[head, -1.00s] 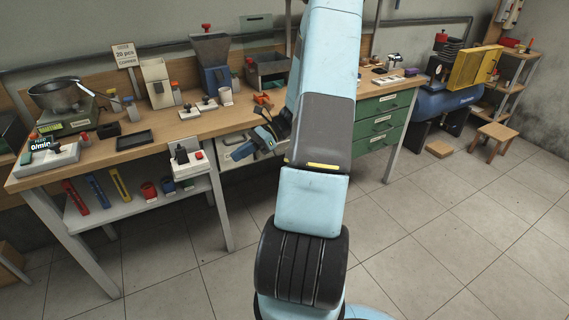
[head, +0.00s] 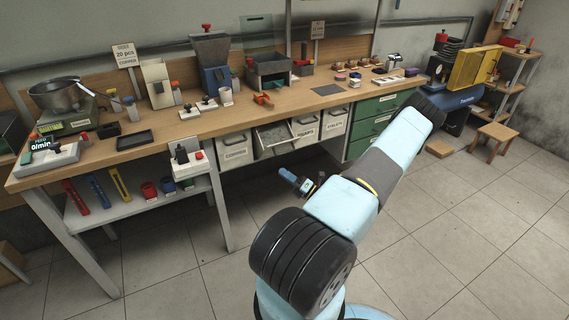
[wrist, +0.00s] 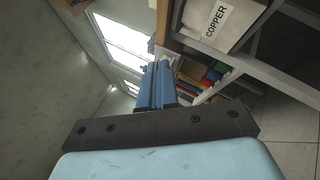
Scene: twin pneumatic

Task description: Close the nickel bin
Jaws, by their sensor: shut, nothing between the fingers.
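A row of white bins hangs under the workbench. The leftmost is labelled COPPER (head: 235,150), and its label also shows in the wrist view (wrist: 217,20). The bin to its right (head: 275,141) is pulled out, with its open top showing grey contents; I take it as the nickel bin, but cannot read its label. My gripper (head: 286,175) is below and in front of the bins, apart from them, its blue fingers pointing up and left. In the wrist view my gripper (wrist: 158,72) has its blue fingers together, with nothing between them.
Two more white bins (head: 306,128) (head: 336,122) sit to the right, then green drawers (head: 381,122). The floor before the bench is clear.

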